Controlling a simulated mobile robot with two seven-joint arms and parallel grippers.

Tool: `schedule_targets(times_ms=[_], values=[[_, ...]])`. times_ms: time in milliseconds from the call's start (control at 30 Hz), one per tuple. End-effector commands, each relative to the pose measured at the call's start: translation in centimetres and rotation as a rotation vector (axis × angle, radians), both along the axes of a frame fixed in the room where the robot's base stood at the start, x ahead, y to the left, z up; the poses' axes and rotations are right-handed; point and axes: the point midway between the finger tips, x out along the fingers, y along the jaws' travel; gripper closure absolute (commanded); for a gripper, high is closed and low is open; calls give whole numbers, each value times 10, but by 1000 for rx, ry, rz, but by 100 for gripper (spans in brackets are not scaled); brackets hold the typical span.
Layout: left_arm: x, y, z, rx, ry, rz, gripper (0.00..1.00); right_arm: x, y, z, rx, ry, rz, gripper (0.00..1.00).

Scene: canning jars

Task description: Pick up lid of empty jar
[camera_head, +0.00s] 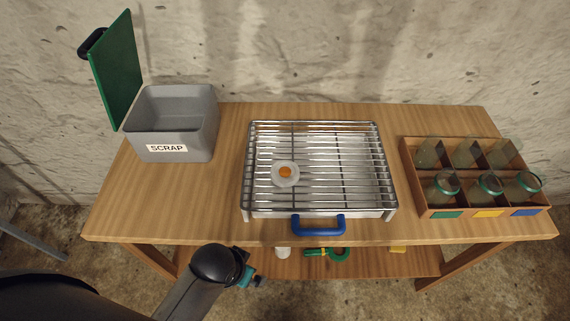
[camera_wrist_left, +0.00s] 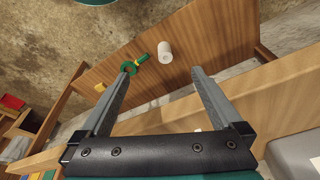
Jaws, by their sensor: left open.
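A round, clear-whitish disc with an orange centre (camera_head: 285,174) lies on the wire rack (camera_head: 320,213); it looks like a jar lid. Glass jars stand in a wooden crate (camera_head: 407,168) at the right of the table. The front jars, such as the front left one (camera_head: 443,190), show teal rings at the top. Which jar is empty I cannot tell. My left gripper (camera_wrist_left: 142,75) is open and empty in the left wrist view, over the table's front edge and lower shelf. In the head view my arm hides most of it. My right gripper is not in view.
A grey scrap bin (camera_head: 180,147) with a raised green lid (camera_head: 117,72) stands at the back left. The rack has a blue front handle (camera_head: 318,225). A white cylinder (camera_wrist_left: 165,52) and a green ring-shaped tool (camera_wrist_left: 130,67) are on the lower shelf. The table's front left is clear.

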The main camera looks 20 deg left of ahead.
Motion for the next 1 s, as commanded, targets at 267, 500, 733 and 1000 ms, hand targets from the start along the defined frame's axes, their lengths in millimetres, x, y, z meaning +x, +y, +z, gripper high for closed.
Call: schedule_targets(times_ms=[267, 500, 733, 1000], values=[[18, -14, 110, -44, -54, -20, 0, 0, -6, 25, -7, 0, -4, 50], [54, -60, 159, -149, -61, -131, 0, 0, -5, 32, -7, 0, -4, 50], [90, -94, 174, -195, -23, -243, 0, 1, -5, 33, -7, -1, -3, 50], [133, -104, 191, -159, 67, -325, 0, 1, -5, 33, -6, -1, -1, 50]])
